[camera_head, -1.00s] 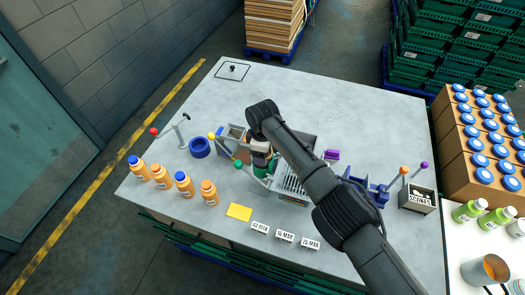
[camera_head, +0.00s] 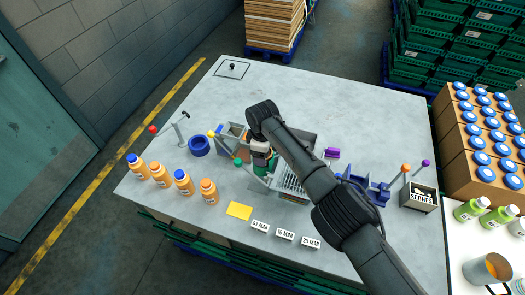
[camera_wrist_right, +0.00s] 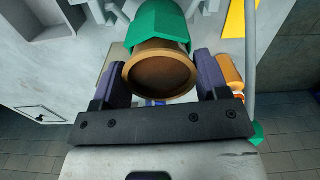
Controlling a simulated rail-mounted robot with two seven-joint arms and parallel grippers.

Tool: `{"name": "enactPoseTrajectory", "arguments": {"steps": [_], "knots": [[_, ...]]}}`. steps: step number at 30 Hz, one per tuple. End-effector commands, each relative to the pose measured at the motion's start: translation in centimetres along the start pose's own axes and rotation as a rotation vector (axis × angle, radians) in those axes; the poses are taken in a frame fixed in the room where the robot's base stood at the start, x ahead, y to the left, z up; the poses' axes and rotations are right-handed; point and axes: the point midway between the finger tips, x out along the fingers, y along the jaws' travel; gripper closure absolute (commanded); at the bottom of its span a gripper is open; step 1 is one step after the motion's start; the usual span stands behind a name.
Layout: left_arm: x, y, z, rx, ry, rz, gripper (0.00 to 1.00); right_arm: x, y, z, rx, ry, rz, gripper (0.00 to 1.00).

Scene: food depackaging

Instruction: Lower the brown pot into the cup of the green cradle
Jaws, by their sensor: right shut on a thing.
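The brown pot (camera_wrist_right: 158,78) sits between the two fingers of my right gripper (camera_wrist_right: 162,84) in the right wrist view, its round open rim facing the camera. The gripper is shut on it. The green cradle (camera_wrist_right: 160,24) lies just beyond the pot, its faceted cup overlapping the pot's far side. In the head view my right gripper (camera_head: 261,152) is above the green cradle (camera_head: 264,168), and the pot is hidden there. I cannot tell how deep the pot is in the cup. My left gripper is not in view.
Several orange bottles (camera_head: 183,184) and a blue ring (camera_head: 199,146) stand to the left. A yellow card (camera_head: 239,211) and white date labels (camera_head: 285,235) lie in front. A grey rack (camera_head: 290,186) and blue stand (camera_head: 369,189) are to the right. The table's back is mostly clear.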

Motion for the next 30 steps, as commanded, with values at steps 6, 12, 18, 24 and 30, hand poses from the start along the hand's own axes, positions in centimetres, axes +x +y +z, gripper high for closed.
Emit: {"name": "enactPoseTrajectory", "arguments": {"steps": [6, 12, 18, 24, 30], "knots": [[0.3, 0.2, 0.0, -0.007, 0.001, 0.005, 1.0, 0.3, 0.0, 0.0, 0.0, 0.001, 0.0, 0.59], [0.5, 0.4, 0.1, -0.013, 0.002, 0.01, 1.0, 0.6, 0.0, 0.0, 0.0, 0.001, 0.0, 0.59], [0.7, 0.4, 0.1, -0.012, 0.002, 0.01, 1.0, 0.9, 0.0, 0.0, 0.0, 0.001, 0.0, 0.59], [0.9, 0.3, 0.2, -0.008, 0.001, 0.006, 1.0, 1.2, 0.0, 0.0, 0.0, 0.001, 0.0, 0.59], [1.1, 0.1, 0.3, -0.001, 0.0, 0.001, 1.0, 1.5, 0.0, -0.1, -0.001, 0.001, 0.0, 0.59]]}}
